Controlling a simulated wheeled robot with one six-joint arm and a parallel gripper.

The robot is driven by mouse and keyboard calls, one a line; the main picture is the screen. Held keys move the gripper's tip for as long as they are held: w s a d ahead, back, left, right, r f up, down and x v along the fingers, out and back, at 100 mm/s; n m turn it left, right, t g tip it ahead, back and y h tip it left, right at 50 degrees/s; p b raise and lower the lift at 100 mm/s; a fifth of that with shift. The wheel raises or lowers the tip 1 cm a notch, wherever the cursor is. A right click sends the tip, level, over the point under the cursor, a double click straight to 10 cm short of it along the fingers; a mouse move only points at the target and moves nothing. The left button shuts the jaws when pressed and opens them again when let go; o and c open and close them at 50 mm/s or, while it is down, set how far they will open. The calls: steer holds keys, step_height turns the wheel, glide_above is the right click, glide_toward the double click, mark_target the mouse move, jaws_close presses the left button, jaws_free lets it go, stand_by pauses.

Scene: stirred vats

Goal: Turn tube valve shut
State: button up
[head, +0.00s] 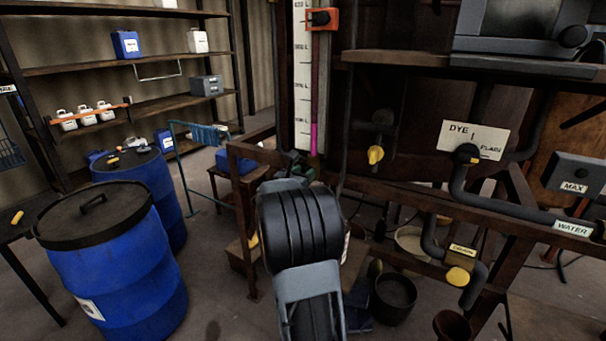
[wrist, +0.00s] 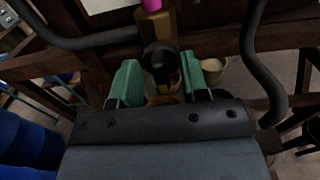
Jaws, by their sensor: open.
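The tube valve shows in the wrist view as a brass block (wrist: 154,27) under a magenta tube end, with a dark round part (wrist: 160,57) below it. My gripper (wrist: 160,70) is open, its two green fingers on either side of this dark part. I cannot tell whether either finger touches it. In the head view the sight tube (head: 314,138) holds magenta liquid beside a white scale (head: 303,80). My wrist hides the valve below it there, and most of my gripper.
Dark pipes (wrist: 262,60) run close on both sides of my gripper in the wrist view. A wooden frame (head: 400,190) carries yellow-handled valves (head: 375,155) on the right. Blue drums (head: 115,255) stand at the left. A dark bucket (head: 393,298) is on the floor.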

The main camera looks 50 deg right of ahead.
steer(key=shift+c, duration=0.4)
jaws_close()
steer(key=shift+f+b, duration=0.1)
steer(key=shift+b, duration=0.2)
steer(key=m+b, duration=0.6)
steer(key=b, duration=0.3)
steer(key=m+b, duration=0.6)
steer(key=b, duration=0.2)
steer(key=s+f+m+b, duration=0.1)
steer(key=m+b, duration=0.4)
steer(key=b, duration=0.4)
steer(key=shift+d+m+b, duration=0.1)
steer(key=shift+m+b, duration=0.2)
steer(key=shift+m, duration=0.1)
